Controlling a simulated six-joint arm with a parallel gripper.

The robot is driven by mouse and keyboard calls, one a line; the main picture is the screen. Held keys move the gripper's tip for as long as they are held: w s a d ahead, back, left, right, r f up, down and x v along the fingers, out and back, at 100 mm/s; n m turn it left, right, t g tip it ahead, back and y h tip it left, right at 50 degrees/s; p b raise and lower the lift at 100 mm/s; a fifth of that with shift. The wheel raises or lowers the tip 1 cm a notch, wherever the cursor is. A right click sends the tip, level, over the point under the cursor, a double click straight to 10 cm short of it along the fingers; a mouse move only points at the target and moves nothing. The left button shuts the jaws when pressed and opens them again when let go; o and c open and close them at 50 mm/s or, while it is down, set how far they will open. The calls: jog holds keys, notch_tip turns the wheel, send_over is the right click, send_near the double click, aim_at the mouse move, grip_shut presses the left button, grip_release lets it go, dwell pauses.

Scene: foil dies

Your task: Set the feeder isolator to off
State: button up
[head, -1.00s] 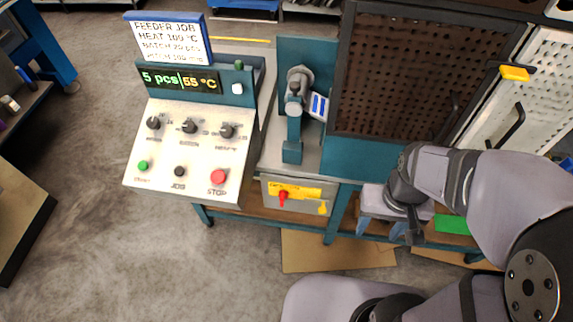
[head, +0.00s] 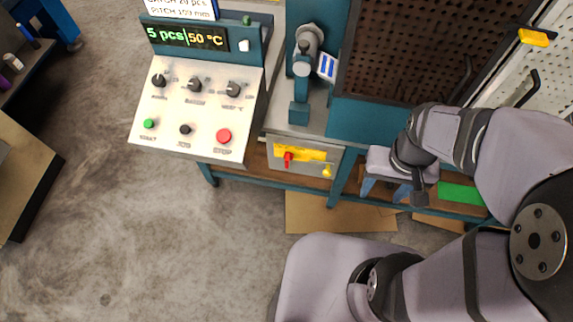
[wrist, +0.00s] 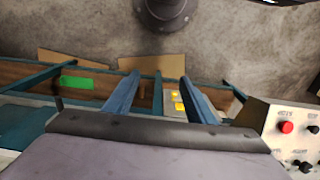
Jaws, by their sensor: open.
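The feeder isolator (head: 300,153) is a yellow plate with a red handle (head: 288,159) on a grey box under the bench edge. The handle looks roughly upright, but its exact setting is too small to read. My gripper (head: 386,197) is to the right of the isolator in the head view, apart from it, open with nothing between its blue fingers. In the wrist view my gripper (wrist: 159,78) points toward the bench front. A yellow patch (wrist: 177,100), likely the isolator, shows beside the right finger, which partly hides it.
The control panel (head: 194,110), with knobs and green, black and red buttons, is left of and above the isolator. A small yellow item (head: 326,171) hangs at the box's right side. Cardboard (head: 335,214) lies below. Floor in front is open.

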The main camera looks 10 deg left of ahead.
jog(key=shift+f, duration=0.15)
jog(key=c, duration=0.5)
jog(key=s+a+f+n+g+b, duration=0.1)
jog(key=a+f+n+b, duration=0.15)
jog(key=f+b, duration=0.65)
jog(key=s+a+f+n+g+b, duration=0.15)
jog(key=a+f+b, duration=0.25)
jog(key=f+b, duration=0.55)
jog(key=m+t+b, duration=0.1)
jog(key=t+b, duration=0.6)
jog(key=b, duration=0.6)
send_near(287, 161)
jog(key=x, duration=0.5)
jog(key=shift+f, duration=0.2)
jog(key=shift+w+m, duration=0.15)
jog(key=shift+m, duration=1.35)
jog(key=shift+b+x, duration=0.5)
jog(key=shift+x, duration=3.2)
